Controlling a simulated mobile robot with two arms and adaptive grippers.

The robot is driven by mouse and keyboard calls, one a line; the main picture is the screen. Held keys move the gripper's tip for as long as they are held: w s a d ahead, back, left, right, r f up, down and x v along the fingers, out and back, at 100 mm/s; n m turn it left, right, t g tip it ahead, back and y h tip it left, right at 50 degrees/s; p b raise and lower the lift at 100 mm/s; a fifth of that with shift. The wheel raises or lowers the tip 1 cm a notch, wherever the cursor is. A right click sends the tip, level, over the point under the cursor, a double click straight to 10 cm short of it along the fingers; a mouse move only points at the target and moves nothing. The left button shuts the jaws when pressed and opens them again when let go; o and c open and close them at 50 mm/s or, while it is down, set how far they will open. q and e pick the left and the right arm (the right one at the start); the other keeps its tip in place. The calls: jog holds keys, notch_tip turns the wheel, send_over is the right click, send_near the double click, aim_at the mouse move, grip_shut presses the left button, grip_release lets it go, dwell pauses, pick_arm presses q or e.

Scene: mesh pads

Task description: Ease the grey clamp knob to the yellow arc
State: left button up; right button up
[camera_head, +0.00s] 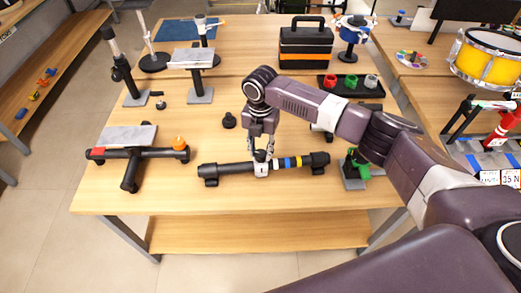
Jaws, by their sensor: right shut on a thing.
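A long black tube (228,170) lies across the front middle of the table, with blue bands and a yellow band (299,161) on its right half. A pale grey clamp (262,170) sits around the tube, left of the bands. My right gripper (261,154) reaches down from above and is shut on the knob at the top of the clamp. The fingers mostly hide the knob, so I cannot tell its exact angle. The yellow band is to the right of the fingers. My left gripper is out of view.
A black T-shaped stand with an orange ball (179,142) stands left on the table (230,203). A green clamp (358,167) is just right of the tube. A black toolbox (305,48) and a tray of coloured cups (350,89) are farther back. A small black knob (229,121) stands behind the tube.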

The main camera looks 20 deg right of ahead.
aim_at(260, 153)
jog(key=o, duration=1.2)
jog(key=shift+c, duration=0.2)
notch_tip(260, 153, up, 12)
